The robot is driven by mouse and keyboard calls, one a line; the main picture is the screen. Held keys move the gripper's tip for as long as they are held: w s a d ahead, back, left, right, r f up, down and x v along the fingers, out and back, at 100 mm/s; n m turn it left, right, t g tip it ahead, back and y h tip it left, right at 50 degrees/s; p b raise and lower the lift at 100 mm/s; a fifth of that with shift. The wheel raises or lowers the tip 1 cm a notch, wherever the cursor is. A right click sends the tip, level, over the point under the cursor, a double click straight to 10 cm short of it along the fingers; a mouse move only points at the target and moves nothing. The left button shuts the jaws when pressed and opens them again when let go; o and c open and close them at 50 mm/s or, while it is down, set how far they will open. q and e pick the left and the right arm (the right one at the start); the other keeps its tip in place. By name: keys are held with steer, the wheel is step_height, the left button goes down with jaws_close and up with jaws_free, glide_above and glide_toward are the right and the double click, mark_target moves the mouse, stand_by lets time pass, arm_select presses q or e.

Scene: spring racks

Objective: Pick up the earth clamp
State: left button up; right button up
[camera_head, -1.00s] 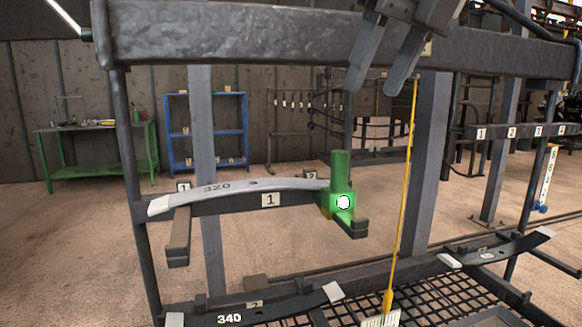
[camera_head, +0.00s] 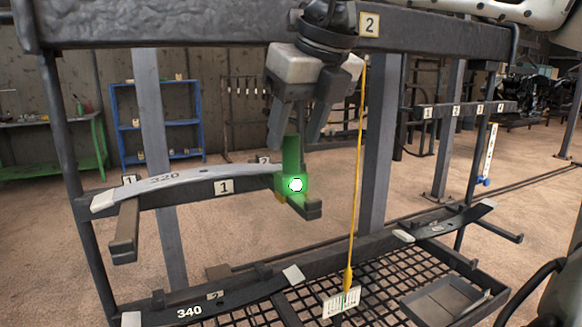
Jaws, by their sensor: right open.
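The earth clamp (camera_head: 291,157) appears as a bright green upright piece with a white dot on its lower part. It sits at the right end of the grey leaf spring marked 320 (camera_head: 165,180), by a dark rack arm (camera_head: 306,208). My right gripper (camera_head: 296,142) points down from the top with its two dark fingers apart. The fingertips are close above the clamp's top and overlap it in the picture; I cannot tell whether they touch it. The gripper is empty. My left gripper is not in view.
A thick rack beam (camera_head: 200,22) crosses the top. A yellow cord (camera_head: 357,170) with a tag (camera_head: 341,302) hangs right of the clamp. A spring marked 340 (camera_head: 215,303) lies below, beside a mesh shelf (camera_head: 385,270). A metal tray (camera_head: 446,298) is at lower right.

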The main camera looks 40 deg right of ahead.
mark_target(291, 163)
steer(key=shift+x, duration=1.5)
steer(key=shift+w, duration=0.1)
jaws_close()
steer(key=shift+r, duration=0.15)
